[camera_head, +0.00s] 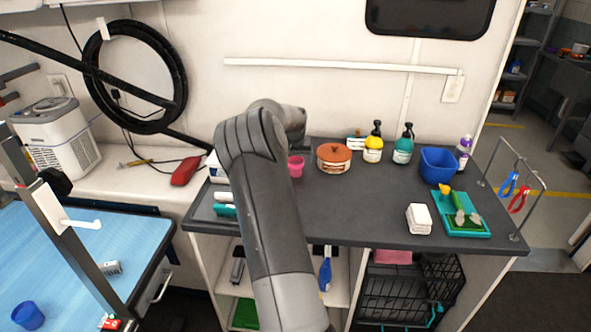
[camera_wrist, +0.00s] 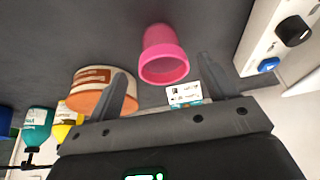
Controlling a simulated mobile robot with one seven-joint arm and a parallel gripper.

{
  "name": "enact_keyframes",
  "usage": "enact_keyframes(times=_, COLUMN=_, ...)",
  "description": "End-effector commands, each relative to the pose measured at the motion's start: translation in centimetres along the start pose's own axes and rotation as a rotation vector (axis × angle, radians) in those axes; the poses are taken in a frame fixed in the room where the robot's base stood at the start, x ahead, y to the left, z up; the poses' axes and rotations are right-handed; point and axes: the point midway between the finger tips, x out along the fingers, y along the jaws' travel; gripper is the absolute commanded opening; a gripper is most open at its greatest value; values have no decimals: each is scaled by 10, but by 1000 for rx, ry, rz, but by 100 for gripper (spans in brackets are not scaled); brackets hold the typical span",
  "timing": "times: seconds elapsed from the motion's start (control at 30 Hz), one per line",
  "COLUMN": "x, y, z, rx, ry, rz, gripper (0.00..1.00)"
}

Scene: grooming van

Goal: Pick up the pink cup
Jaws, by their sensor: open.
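The pink cup (camera_head: 296,166) stands on the dark grey counter (camera_head: 350,215), just right of my arm in the head view. In the wrist view the pink cup (camera_wrist: 163,55) is ahead of my gripper (camera_wrist: 163,85), roughly centred between its two spread fingers. The gripper is open and empty, and I see no finger touching the cup.
An orange-lidded tub (camera_head: 333,158) stands close right of the cup. A yellow bottle (camera_head: 373,148), a teal bottle (camera_head: 403,148) and a blue bin (camera_head: 437,164) stand farther right. A small white-and-teal box (camera_wrist: 184,94) lies near the cup. The counter's front middle is clear.

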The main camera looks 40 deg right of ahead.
Motion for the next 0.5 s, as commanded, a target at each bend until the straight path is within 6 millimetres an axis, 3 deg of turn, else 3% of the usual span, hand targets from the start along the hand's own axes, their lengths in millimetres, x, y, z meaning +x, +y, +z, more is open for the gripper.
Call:
enact_keyframes(times=0.3, x=42, y=-3, z=4, rx=0, ry=-1, rz=2, gripper=77)
enact_keyframes(times=0.5, x=49, y=-3, z=4, rx=0, ry=0, rz=0, gripper=77)
